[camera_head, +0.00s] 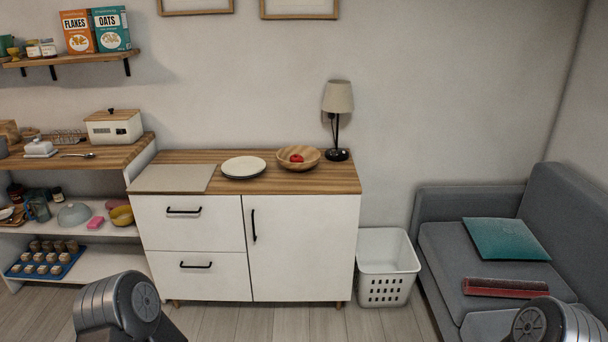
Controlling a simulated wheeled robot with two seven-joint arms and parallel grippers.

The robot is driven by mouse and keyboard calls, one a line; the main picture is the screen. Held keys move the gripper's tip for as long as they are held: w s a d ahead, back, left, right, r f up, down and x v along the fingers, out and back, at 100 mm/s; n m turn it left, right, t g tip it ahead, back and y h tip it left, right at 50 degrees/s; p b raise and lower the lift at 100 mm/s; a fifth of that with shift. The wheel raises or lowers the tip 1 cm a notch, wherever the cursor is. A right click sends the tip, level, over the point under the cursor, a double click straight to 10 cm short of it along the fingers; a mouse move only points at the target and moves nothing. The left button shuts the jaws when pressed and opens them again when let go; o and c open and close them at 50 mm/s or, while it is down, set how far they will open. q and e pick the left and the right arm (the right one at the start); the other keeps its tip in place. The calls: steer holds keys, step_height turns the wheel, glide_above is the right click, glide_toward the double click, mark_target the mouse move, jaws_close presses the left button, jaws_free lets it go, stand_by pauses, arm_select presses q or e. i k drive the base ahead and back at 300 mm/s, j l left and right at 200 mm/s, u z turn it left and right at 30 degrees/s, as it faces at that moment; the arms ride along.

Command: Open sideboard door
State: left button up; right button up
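The white sideboard (245,290) with a wooden top stands against the back wall, ahead of me. Its door (305,255) is on the right side and looks shut. The door has a vertical black handle (254,225) near its left edge. Two drawers are on the left, an upper drawer (160,228) and a lower drawer (190,283), each with a horizontal black handle; both look shut. Parts of my two arms show at the bottom left and bottom right edges, apart from the sideboard. Neither gripper can be seen.
On the sideboard top are plates (243,167), a wooden bowl (310,161) with a red item, and a lamp (338,100). A white basket (388,268) stands right of the sideboard, beside a grey sofa (440,245). Shelves (95,265) stand left. Wooden floor in front is clear.

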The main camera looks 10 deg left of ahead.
mark_target(301, 248)
steer(key=i+j+z, duration=0.4)
steer(key=i+j, duration=0.15)
steer(key=i+j+z, duration=0.2)
steer(key=j, duration=0.25)
steer(key=i+j+z, duration=0.25)
steer(key=j, duration=0.15)
steer(key=i+j+z, duration=0.2)
steer(key=j, duration=0.25)
